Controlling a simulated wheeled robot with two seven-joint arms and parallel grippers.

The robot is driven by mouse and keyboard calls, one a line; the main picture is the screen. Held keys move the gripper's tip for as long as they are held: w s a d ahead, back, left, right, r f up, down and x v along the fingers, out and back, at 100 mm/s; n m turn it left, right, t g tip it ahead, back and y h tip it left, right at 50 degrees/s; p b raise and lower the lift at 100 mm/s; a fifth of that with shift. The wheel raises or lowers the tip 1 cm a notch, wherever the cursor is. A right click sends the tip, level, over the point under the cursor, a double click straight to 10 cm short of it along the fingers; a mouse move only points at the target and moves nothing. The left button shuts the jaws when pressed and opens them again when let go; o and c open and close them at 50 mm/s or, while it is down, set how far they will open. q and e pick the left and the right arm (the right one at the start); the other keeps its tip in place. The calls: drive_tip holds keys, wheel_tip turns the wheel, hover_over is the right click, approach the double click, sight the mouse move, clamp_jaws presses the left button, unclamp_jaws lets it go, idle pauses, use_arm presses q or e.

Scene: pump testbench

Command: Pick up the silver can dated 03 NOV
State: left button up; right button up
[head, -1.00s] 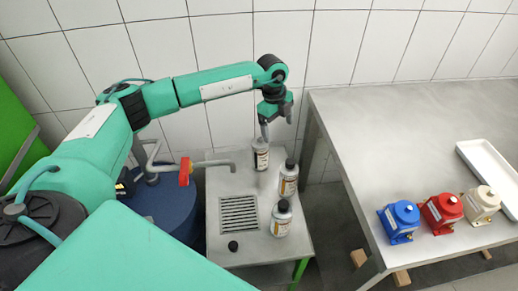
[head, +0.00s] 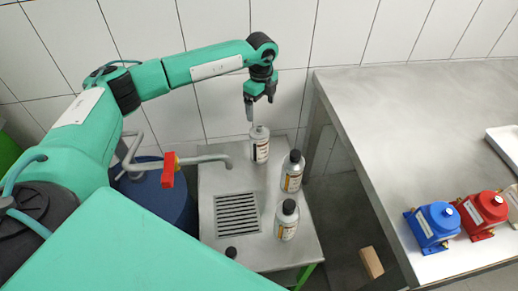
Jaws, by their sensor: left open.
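Three silver cans with labels stand upright on the small steel bench: a back can (head: 260,150) with a pale top, a middle can (head: 292,172) with a black cap, and a front can (head: 287,221) with a black cap. The dates on the labels are too small to read, so I cannot tell which is 03 NOV. My left gripper (head: 260,104) is open and points down just above the back can, with one finger near its top. I cannot tell whether the finger touches it. My right gripper is not in view.
A larger table (head: 400,130) at right holds blue (head: 433,225) and red (head: 482,212) pumps.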

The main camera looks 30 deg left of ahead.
sight(259, 136)
use_arm(q)
drive_tip(key=shift+f, duration=0.7)
wheel_tip(259, 136, down, 8)
drive_tip(key=shift+r+p, duration=0.2)
drive_tip(key=shift+p, duration=0.1)
drive_tip(key=shift+s+a+f+p, duration=0.15)
drive_tip(key=shift+f+p, duration=0.1)
drive_tip(key=shift+f, duration=1.15)
drive_tip(key=shift+s+f+p, duration=0.15)
drive_tip(key=shift+f+p, duration=0.05)
drive_tip(key=shift+f, duration=1.15)
drive_tip(key=shift+r, duration=0.1)
drive_tip(key=c, duration=1.4)
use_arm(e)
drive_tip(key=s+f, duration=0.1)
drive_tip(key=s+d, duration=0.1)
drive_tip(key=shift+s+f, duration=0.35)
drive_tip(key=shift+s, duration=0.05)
use_arm(q)
drive_tip(key=shift+c, duration=0.2)
